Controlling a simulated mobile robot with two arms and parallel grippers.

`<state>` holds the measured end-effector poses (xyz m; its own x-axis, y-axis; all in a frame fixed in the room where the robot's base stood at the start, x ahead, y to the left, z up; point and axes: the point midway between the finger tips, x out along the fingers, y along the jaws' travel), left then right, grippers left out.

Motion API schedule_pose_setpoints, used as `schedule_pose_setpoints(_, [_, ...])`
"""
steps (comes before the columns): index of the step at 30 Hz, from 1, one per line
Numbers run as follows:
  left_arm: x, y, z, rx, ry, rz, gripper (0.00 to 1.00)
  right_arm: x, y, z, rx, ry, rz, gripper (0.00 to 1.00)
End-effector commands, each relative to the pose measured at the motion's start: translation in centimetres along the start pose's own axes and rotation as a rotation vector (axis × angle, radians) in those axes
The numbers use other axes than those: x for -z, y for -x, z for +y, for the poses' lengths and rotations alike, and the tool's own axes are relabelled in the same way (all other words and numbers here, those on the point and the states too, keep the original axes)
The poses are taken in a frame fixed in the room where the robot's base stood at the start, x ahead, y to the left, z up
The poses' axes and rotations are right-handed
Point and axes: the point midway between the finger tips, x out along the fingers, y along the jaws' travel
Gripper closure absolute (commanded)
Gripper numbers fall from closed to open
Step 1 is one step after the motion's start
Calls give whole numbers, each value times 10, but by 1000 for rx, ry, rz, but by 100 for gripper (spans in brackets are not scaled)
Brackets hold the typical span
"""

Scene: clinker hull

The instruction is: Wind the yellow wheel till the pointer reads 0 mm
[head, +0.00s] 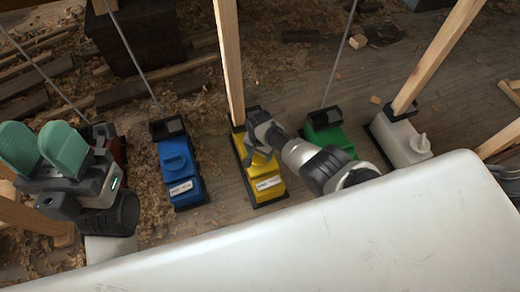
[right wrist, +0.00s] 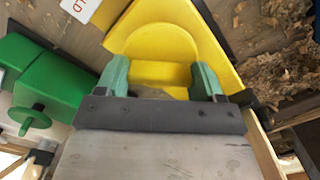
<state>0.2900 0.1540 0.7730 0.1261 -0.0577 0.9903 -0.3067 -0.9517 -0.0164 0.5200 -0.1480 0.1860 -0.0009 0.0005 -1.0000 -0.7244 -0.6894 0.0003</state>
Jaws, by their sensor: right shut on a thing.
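The yellow jack (head: 262,182) stands on the plank floor under a wooden post, with a white label on its front. My right gripper (head: 262,135) reaches it from the right and covers its upper part. In the right wrist view the green fingertips (right wrist: 162,80) sit either side of yellow material, shut on what looks like the yellow wheel (right wrist: 160,45), whose rounded edge shows beyond them. The pointer and its scale cannot be made out. My left gripper (head: 42,150) is open and empty at the far left, its two green fingers apart.
A blue jack (head: 178,170) stands to the left, a green jack (head: 328,132) and a white jack (head: 402,138) to the right. Wooden posts (head: 438,55) and thin rods rise among them. Wood scraps and shavings litter the floor.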

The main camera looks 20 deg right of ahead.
Motion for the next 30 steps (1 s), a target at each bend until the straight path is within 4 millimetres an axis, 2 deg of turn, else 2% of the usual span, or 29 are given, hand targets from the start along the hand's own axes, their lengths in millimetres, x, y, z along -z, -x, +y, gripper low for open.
schedule_pose_setpoints(15, [0,1,0,2,1,-5,57,1,0,0,0,-22,0,56])
schedule_pose_setpoints(16, [0,1,0,2,1,-5,57,1,0,0,0,-22,0,29])
schedule_pose_setpoints(20, [0,1,0,2,1,-5,57,1,0,0,0,-21,1,9])
schedule_pose_setpoints(21, [0,1,0,2,1,-6,57,1,0,0,0,-21,1,6])
schedule_pose_setpoints(30, [-1,0,0,-1,0,-11,57,1,3,0,1,-20,1,6])
